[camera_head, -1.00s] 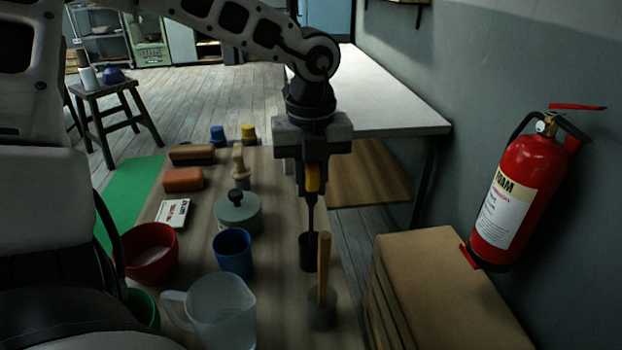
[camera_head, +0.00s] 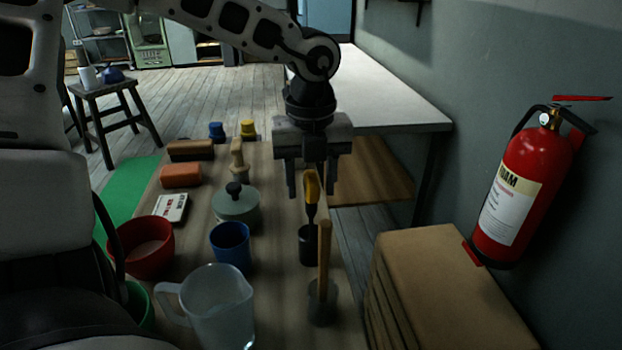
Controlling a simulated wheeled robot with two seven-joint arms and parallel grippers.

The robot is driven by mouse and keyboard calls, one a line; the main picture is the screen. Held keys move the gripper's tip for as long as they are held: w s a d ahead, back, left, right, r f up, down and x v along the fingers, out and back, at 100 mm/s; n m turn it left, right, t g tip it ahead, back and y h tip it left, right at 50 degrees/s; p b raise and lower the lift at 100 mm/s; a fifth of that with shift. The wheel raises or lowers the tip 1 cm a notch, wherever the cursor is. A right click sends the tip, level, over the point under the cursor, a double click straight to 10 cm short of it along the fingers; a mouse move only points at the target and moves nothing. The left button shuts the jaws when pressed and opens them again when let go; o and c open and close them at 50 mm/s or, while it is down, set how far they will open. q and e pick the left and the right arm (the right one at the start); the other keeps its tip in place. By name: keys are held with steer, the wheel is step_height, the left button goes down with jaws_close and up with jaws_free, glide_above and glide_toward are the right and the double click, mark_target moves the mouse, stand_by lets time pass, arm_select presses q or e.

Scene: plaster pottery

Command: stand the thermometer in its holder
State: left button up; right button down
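The thermometer (camera_head: 312,187), with a yellow-and-black top and a thin dark stem, stands nearly upright. Its lower end is inside the dark cylindrical holder (camera_head: 308,247), which stands near the right edge of the wooden table; the depth of the tip is hidden. My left gripper (camera_head: 311,181) is open just above and around the thermometer's top, with one finger apart on each side. My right gripper is not in view.
A wooden-handled tool (camera_head: 323,262) stands close in front of the holder. A clear jug (camera_head: 220,310), blue cup (camera_head: 231,245), lidded grey pot (camera_head: 237,208) and red bowl (camera_head: 145,250) are to the left. Cardboard (camera_head: 440,270) and a fire extinguisher (camera_head: 518,195) are at right.

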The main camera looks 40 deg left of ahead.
arm_select(q)
steer(key=shift+r, duration=0.15)
step_height(320, 180, up, 16)
stand_by(0.4)
steer(key=shift+f, duration=0.25)
stand_by(0.7)
